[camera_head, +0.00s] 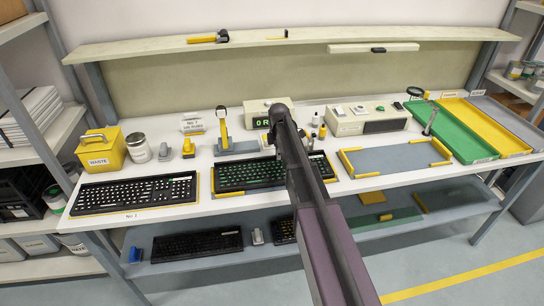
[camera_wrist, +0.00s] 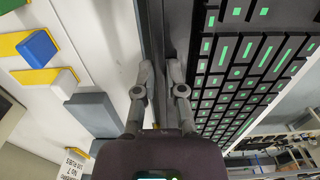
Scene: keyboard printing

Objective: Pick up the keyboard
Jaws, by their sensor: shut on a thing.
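The keyboard with green-lit keys (camera_head: 248,174) lies at the middle of the white workbench, on a yellow-edged mat, its right part partly hidden behind my arm. In the wrist view its keys (camera_wrist: 255,60) fill the right side. My gripper (camera_wrist: 160,75) is shut on the dark long edge of this keyboard, one finger on each side of it. In the head view my arm hides most of the gripper. I cannot tell whether the keyboard is lifted off the mat. A second black keyboard with white legends (camera_head: 135,192) lies on the left of the bench.
A yellow waste box (camera_head: 101,149) and a can (camera_head: 138,148) stand at the back left. A box with a green display (camera_head: 266,112) stands behind the keyboard. A blue-grey mat with yellow corners (camera_head: 395,158) is bare on the right. Coloured trays (camera_head: 484,126) lie further right.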

